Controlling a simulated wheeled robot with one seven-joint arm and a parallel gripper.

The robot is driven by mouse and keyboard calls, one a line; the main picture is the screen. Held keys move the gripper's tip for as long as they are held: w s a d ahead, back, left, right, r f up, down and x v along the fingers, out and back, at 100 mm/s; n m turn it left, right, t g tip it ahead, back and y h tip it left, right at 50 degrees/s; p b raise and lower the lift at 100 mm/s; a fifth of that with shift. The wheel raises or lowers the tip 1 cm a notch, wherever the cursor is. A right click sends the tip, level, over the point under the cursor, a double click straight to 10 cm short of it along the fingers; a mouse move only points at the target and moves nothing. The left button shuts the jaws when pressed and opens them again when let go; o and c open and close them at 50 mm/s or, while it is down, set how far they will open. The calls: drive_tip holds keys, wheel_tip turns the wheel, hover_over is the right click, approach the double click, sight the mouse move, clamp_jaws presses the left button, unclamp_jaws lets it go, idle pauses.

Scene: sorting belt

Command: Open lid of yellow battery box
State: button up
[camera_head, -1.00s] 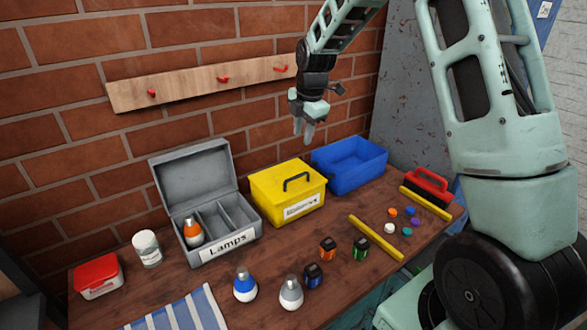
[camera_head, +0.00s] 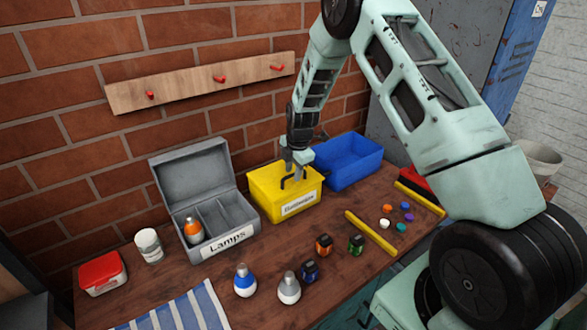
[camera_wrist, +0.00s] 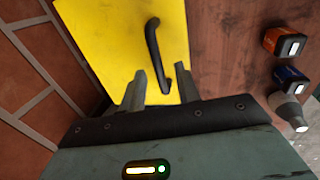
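The yellow battery box (camera_head: 268,204) stands on the workbench between the grey box and the blue bin, with its lid shut. Its dark handle (camera_wrist: 152,45) lies across the lid in the wrist view. My gripper (camera_head: 294,180) is just above the lid at the handle. In the wrist view my gripper (camera_wrist: 161,82) has its two fingers apart, with the near end of the handle showing between or just beyond the tips. I cannot tell whether the fingers reach down around the handle. Nothing is held.
An open grey Lamps box (camera_head: 230,243) with an orange bulb stands left, and a blue bin (camera_head: 350,165) right. Bulbs, several small batteries (camera_head: 324,244) and a yellow bar (camera_head: 370,233) lie in front. The brick wall (camera_head: 60,130) is close behind.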

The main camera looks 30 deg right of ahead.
clamp_jaws()
drive_tip(key=shift+r, duration=0.1)
